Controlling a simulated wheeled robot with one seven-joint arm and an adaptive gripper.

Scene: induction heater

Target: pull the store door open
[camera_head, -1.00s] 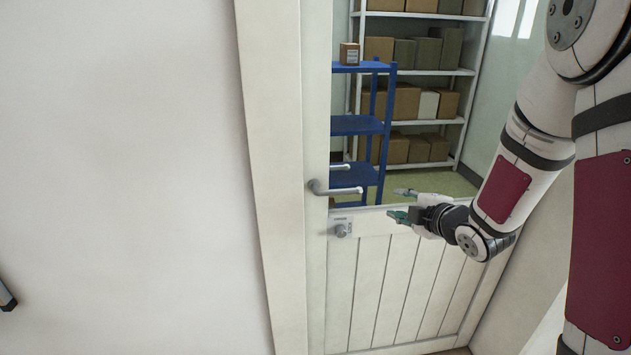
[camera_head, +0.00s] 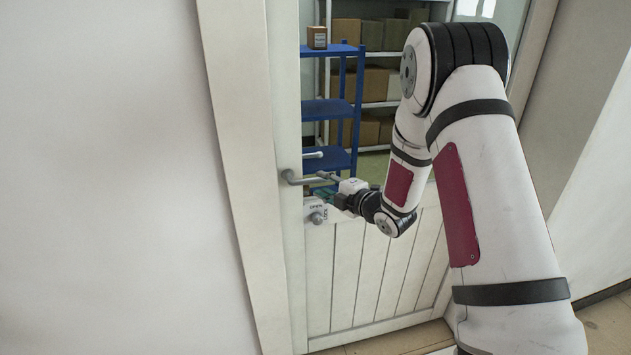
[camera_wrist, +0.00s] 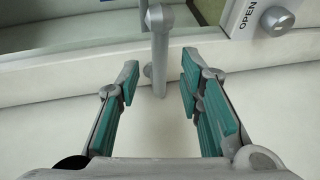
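The store door (camera_head: 345,270) is white with a glass upper part; it looks closed in its frame. Its grey lever handle (camera_head: 298,181) sits at the door's left edge, above a round lock knob (camera_head: 317,215). My gripper (camera_head: 326,183) is at the free end of the handle in the head view, partly hidden by its own body. In the wrist view my gripper (camera_wrist: 161,68) has its two green-padded fingers apart. The handle (camera_wrist: 159,50) shows between and beyond the fingertips, with visible gaps on both sides. The knob (camera_wrist: 277,20), beside the word OPEN, is at upper right.
A white wall (camera_head: 100,180) fills the left, beside the door frame (camera_head: 240,180). Through the glass stand a blue shelf rack (camera_head: 330,110) and shelves of cardboard boxes (camera_head: 372,85). Bare floor (camera_head: 605,325) shows at lower right.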

